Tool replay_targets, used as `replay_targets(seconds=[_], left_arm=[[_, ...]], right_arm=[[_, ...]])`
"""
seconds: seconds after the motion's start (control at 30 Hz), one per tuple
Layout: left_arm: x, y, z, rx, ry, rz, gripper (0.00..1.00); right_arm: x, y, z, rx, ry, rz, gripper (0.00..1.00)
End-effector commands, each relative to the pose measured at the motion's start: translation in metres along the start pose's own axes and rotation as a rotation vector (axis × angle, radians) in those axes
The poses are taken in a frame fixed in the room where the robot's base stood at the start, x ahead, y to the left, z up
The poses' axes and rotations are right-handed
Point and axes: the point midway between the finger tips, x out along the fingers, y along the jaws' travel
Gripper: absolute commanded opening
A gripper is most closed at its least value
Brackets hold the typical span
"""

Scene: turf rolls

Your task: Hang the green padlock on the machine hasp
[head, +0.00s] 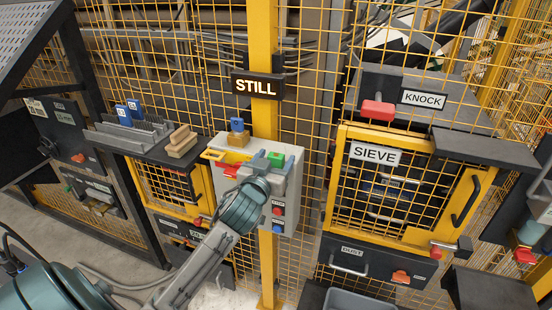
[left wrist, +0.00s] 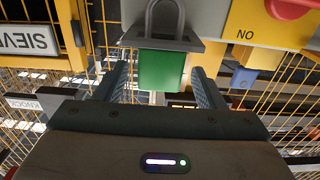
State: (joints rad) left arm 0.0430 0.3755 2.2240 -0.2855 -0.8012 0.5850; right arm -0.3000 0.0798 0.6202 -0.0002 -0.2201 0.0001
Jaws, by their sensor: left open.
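The green padlock (head: 276,158) is at the top of the grey control box (head: 288,190), close to my left gripper (head: 262,167). In the left wrist view its green body (left wrist: 162,70) sits between the two spread fingers of my left gripper (left wrist: 163,86), with a gap on each side. A dark grey plate (left wrist: 160,43) crosses the padlock, and its grey shackle shows on the far side of the plate. I cannot tell whether the plate holds it. I cannot identify the machine hasp with certainty. My right gripper is not in view.
A yellow panel with a red knob (left wrist: 290,8) is close beside my left gripper. The SIEVE door (head: 375,153) and yellow mesh fencing stand to the right, with a DUST drawer (head: 352,252) below.

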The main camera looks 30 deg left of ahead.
Motion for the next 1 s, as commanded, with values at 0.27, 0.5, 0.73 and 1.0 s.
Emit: replay_targets(seconds=[0.27, 0.5, 0.73, 1.0], left_arm=[[0.028, 0.001, -0.001, -0.001, 0.000, 0.000, 0.64], [0.028, 0.001, 0.001, 0.000, 0.000, 0.000, 0.58], [0.028, 0.001, 0.000, 0.000, 0.000, 0.000, 0.13], [0.028, 0.001, -0.002, 0.000, 0.002, 0.000, 0.13]], right_arm=[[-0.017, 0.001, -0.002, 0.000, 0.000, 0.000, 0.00], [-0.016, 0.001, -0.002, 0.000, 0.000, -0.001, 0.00], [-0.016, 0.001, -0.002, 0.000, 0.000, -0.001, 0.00], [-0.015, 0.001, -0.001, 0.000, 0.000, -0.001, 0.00]])
